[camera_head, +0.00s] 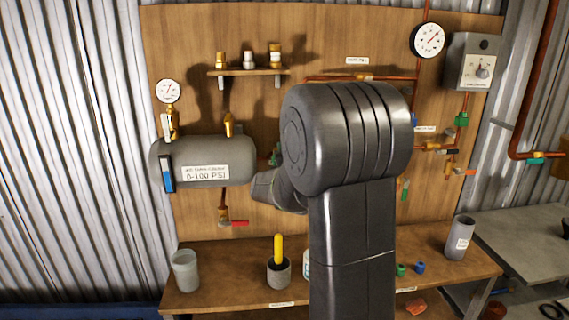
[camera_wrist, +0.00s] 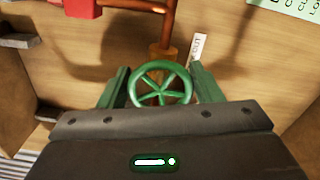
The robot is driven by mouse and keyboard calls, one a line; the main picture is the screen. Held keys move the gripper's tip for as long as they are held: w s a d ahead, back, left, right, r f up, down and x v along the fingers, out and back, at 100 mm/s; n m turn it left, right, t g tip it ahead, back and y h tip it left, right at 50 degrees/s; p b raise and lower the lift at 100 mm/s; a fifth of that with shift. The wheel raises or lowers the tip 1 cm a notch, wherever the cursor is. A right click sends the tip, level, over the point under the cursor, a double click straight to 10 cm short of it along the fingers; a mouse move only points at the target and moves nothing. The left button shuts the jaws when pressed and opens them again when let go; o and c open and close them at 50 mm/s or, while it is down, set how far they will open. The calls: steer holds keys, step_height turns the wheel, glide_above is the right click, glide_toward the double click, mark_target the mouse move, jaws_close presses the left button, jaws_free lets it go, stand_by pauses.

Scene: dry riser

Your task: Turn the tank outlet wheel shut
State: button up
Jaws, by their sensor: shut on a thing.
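In the wrist view, a green spoked handwheel (camera_wrist: 147,91) sits on a brass stem in front of the wooden board, beside a small white tag ending in "OUT" (camera_wrist: 197,48). My gripper (camera_wrist: 160,87) has one green finger at each side of the wheel and is shut on its rim. In the head view, my dark arm hides the gripper and most of the wheel; only a bit of green shows at the arm's left edge. The grey tank (camera_head: 160,158), labelled 0-100 PSI, is mounted on the board left of the arm.
A copper pipe (camera_wrist: 168,25) runs above the wheel, with a red part (camera_wrist: 80,8) at its left. A wooden shelf (camera_head: 250,72) with fittings is above the tank. The bench (camera_head: 225,297) below holds a grey cup (camera_head: 185,271) and a pot with a yellow stick (camera_head: 278,250).

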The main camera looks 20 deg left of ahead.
steer(key=m+b, duration=0.1)
steer(key=m, duration=0.1)
steer(key=m+b, duration=0.1)
steer(key=m, duration=0.2)
steer(key=m+b, duration=0.1)
steer(key=m, duration=0.1)
steer(key=shift+f, duration=0.3)
steer(key=m+b, duration=0.1)
steer(key=m, duration=0.3)
steer(key=shift+a+m+b, duration=0.1)
steer(key=shift+m+b, duration=0.65)
steer(key=shift+m, duration=1.15)
steer(key=o, duration=1)
steer(key=shift+c, duration=0.2)
steer(key=shift+s, duration=0.1)
steer(key=v, duration=1.3)
steer(key=shift+s, duration=0.35)
